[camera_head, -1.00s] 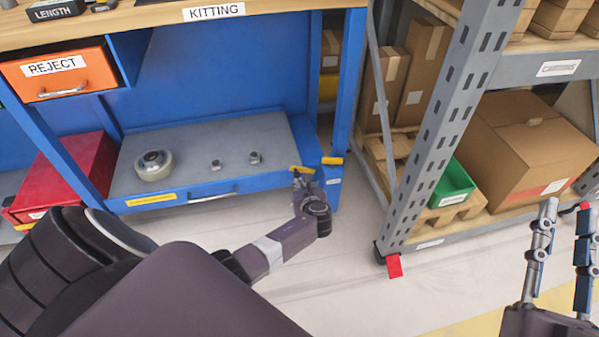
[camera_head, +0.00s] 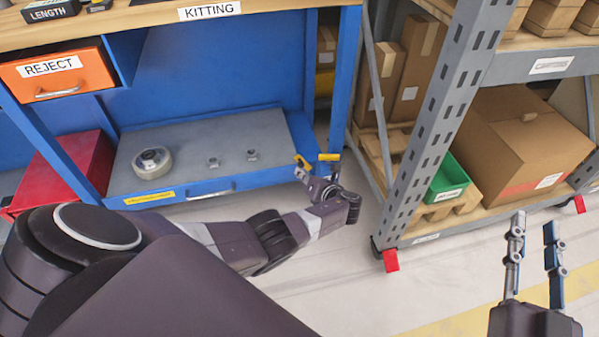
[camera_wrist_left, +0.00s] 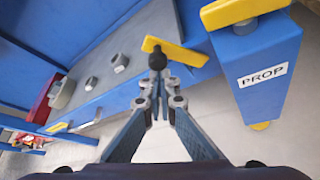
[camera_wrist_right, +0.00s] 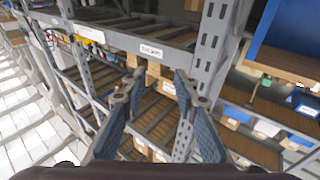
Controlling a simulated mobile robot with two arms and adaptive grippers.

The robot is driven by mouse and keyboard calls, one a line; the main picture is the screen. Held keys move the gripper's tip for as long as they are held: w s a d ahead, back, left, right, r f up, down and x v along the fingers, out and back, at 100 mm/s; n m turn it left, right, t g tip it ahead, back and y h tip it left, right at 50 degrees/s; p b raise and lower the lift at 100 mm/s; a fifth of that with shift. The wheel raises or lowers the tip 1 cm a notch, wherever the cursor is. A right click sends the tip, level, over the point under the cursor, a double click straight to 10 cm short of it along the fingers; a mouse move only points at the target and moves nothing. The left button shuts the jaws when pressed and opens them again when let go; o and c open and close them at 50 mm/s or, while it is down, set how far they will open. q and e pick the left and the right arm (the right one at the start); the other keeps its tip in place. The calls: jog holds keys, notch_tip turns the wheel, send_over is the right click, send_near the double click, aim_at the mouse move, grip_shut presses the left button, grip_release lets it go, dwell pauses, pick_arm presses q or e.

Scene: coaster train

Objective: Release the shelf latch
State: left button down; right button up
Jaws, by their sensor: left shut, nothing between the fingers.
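The grey lower shelf (camera_head: 215,135) has a blue front edge on the KITTING bench. A yellow latch bar (camera_head: 304,162) sits at its right end, slanted in the head view. In the left wrist view the latch bar (camera_wrist_left: 187,54) has a black knob (camera_wrist_left: 158,59) in front of it. My left gripper (camera_head: 301,174) is shut and empty, its tips (camera_wrist_left: 158,80) just at the knob; I cannot tell whether they touch it. A second yellow bar (camera_head: 329,157) tops the blue PROP post (camera_wrist_left: 265,75). My right gripper (camera_head: 535,222) is open and empty, away from the bench.
A white-grey roll (camera_head: 152,161) and two small metal parts (camera_head: 232,159) lie on the shelf. A red box (camera_head: 65,170) stands left. A grey rack upright (camera_head: 425,130) with a red foot, a green bin (camera_head: 447,180) and cartons is right. Floor between is clear.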

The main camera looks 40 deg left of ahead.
pick_arm(q)
jog(key=shift+w+d+r+m+y+b, duration=0.4)
jog(key=shift+w+d+r+m+b, duration=0.25)
jog(key=shift+w+b, duration=0.2)
pick_arm(e)
jog(key=s+r+t+y, duration=0.1)
jog(key=s+r+t, duration=0.2)
jog(key=r+t, duration=0.2)
jog(key=shift+s+r+y, duration=0.25)
jog(key=shift+r+y, duration=0.05)
jog(key=shift+r, duration=1.6)
pick_arm(q)
jog(key=shift+d, duration=0.1)
pick_arm(e)
jog(key=shift+a+r, duration=0.1)
jog(key=shift+r, duration=0.05)
